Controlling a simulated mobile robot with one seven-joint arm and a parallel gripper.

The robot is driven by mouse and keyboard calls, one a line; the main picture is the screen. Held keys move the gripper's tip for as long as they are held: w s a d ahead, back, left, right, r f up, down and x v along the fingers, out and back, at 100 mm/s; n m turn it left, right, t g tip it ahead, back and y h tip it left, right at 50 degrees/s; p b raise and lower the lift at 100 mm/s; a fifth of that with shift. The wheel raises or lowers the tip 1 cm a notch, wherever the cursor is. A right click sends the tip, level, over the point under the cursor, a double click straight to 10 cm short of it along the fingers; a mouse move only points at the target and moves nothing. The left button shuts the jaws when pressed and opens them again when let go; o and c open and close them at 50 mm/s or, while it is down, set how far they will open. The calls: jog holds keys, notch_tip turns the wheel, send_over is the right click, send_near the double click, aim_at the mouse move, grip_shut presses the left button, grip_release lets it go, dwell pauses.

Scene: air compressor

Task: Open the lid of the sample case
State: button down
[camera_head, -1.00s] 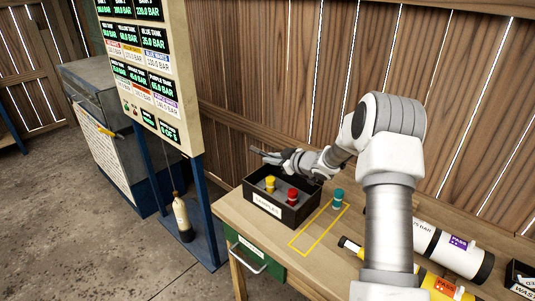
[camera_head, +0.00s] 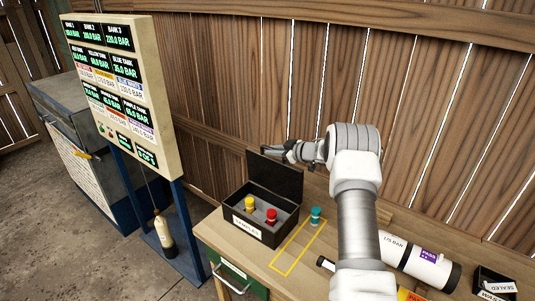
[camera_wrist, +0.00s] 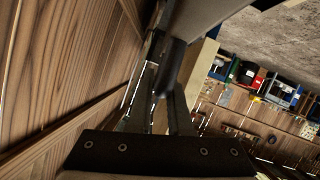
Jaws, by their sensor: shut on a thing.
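The sample case (camera_head: 248,230) is a black open-topped box with a white front label on the wooden table. Its dark lid (camera_head: 272,180) stands raised at the rear of the case. A yellow-capped sample (camera_head: 250,203) and a red-capped sample (camera_head: 271,215) stand inside. My gripper (camera_head: 284,153) is at the lid's top edge and shut on it. In the wrist view my gripper's fingers (camera_wrist: 166,88) are dark and close together, beside a grey panel that appears to be the lid (camera_wrist: 200,14). The exact contact is hard to see.
A teal-capped sample (camera_head: 316,215) stands by a yellow taped rectangle (camera_head: 298,248) right of the case. A white cylinder (camera_head: 420,262) lies further right, near a small black box (camera_head: 492,285). The plank wall (camera_head: 230,90) is close behind; a readout board (camera_head: 125,90) stands left.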

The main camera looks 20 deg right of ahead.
jog(key=shift+w+d, duration=0.25)
jog(key=shift+d, duration=0.15)
jog(key=shift+w+d+f+m+y+p, duration=0.15)
jog(key=shift+w+d+m+p, duration=0.1)
jog(key=shift+w+d, duration=0.25)
jog(key=shift+w+d+m+y+p, duration=0.15)
jog(key=shift+w+d+m, duration=0.15)
jog(key=shift+d, duration=0.3)
jog(key=c, duration=0.8)
grip_release()
jog(key=shift+c, duration=0.2)
jog(key=b+v, duration=0.3)
jog(key=v, duration=1.4)
jog(key=shift+d+r, duration=0.2)
jog(key=shift+r, duration=0.05)
